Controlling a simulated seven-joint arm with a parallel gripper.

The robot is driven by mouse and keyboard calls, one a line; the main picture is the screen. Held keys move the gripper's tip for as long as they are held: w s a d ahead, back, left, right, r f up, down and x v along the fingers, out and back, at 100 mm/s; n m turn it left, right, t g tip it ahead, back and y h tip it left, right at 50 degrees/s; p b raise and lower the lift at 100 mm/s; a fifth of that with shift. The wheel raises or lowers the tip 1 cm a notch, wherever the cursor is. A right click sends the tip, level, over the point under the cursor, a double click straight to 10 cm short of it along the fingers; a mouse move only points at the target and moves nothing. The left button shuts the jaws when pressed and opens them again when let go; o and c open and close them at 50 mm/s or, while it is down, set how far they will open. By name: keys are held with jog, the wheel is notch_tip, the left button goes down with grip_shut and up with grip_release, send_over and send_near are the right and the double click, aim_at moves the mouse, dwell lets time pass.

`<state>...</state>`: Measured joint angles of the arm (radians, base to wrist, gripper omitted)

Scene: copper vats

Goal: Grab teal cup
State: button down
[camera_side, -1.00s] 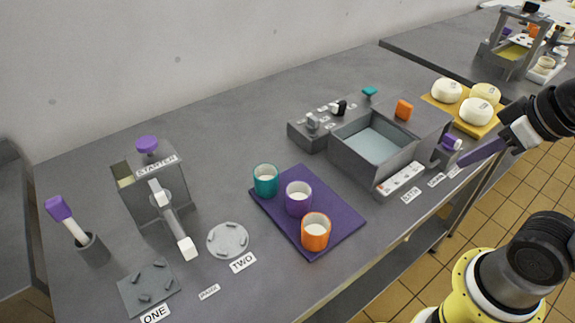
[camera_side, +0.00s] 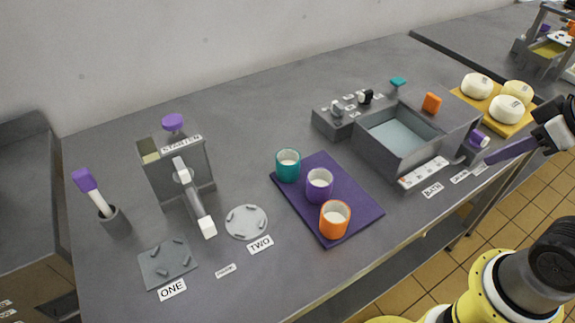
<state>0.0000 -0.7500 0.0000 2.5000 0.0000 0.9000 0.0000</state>
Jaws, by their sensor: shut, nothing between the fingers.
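The teal cup (camera_side: 288,167) stands upright at the back left corner of a purple mat (camera_side: 360,204), with white contents inside. A purple cup (camera_side: 319,186) and an orange cup (camera_side: 334,220) stand in a row in front of it on the same mat. My gripper (camera_side: 490,156) is at the right edge, with long purple fingers closed together and nothing between them. It is well apart from the teal cup, beyond the grey bath.
A grey bath (camera_side: 400,141) stands between the cups and my gripper. The starter box (camera_side: 172,172) with a white lever is left of the mat. Round plate TWO (camera_side: 246,222) lies between. White cheeses (camera_side: 506,109) sit on a yellow board at right.

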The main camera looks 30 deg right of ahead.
grip_release()
dwell(0.6)
